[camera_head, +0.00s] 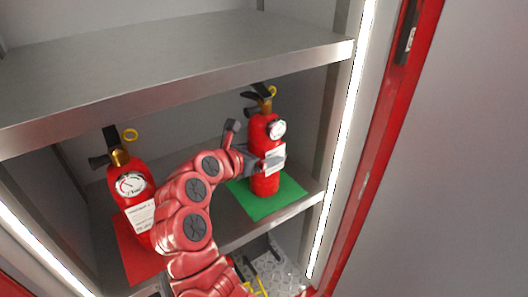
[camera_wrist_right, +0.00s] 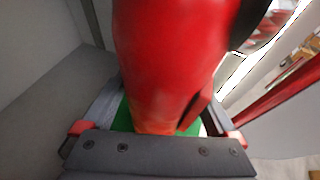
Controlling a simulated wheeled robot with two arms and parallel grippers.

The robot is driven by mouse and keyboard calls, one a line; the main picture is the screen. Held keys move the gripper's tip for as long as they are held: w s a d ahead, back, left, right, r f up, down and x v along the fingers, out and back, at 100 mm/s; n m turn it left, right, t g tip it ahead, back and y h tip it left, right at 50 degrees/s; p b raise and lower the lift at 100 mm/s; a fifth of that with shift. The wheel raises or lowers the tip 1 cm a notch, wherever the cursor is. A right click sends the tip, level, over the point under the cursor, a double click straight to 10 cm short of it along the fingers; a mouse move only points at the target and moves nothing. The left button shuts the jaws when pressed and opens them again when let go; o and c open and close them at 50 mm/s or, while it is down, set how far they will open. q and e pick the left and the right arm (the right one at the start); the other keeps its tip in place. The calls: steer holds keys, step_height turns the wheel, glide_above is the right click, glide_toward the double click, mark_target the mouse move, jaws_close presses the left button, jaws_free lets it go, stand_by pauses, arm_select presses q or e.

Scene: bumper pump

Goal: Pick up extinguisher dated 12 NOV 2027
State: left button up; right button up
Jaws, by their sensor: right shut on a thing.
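Two red extinguishers stand on the lower shelf in the head view. The right extinguisher (camera_head: 266,135) is upright over a green mat (camera_head: 283,200), with a white gauge and a white label. The left extinguisher (camera_head: 122,178) is upright on a red mat (camera_head: 128,252), with a gauge and a label (camera_head: 141,215). The dates on both labels are too small to read. My right gripper (camera_head: 262,163) is shut around the right extinguisher's body, about mid-height. The red cylinder (camera_wrist_right: 170,60) fills the middle of the right wrist view, between the fingers (camera_wrist_right: 158,115). My left gripper is not in view.
A metal upper shelf (camera_head: 175,60) hangs close above both extinguishers. A lit strip and the red door frame (camera_head: 385,130) bound the cabinet on the right. My right arm passes close beside the left extinguisher. A treadplate surface (camera_head: 278,268) lies below the shelf.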

jaws_close()
steer(key=shift+w+r, duration=0.1)
steer(key=shift+r, duration=0.1)
